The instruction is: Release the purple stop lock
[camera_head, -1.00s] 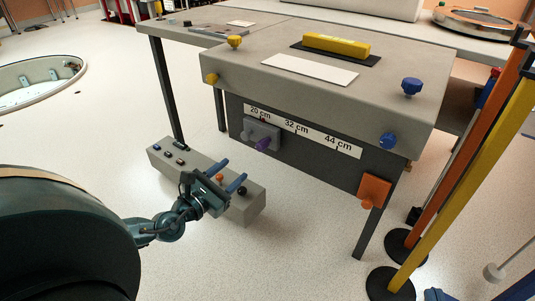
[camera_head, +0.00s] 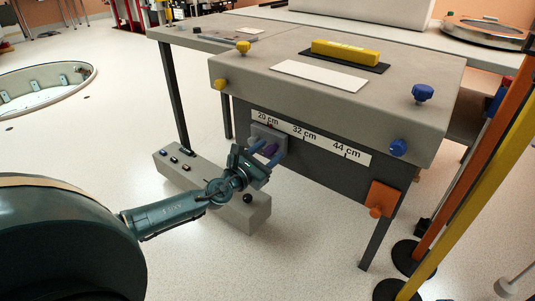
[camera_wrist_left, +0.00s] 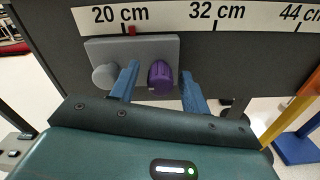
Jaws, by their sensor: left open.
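The purple stop lock (camera_wrist_left: 160,77) is a ribbed knob on a grey block (camera_wrist_left: 108,50) under the 20 cm mark of the scale. In the head view the purple knob (camera_head: 269,150) is partly hidden by my left gripper (camera_head: 270,157). In the left wrist view the open blue fingers of my left gripper (camera_wrist_left: 160,90) stand on either side of the purple knob, with a gap to each side. A round grey knob (camera_wrist_left: 104,76) sits on the block left of the fingers. My right gripper is not in view.
The scale strip (camera_head: 313,139) runs along the dark front panel. An orange block (camera_head: 383,199) is at the panel's right end. A grey button box (camera_head: 204,187) lies below my left arm. Yellow and orange posts (camera_head: 471,182) stand at the right.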

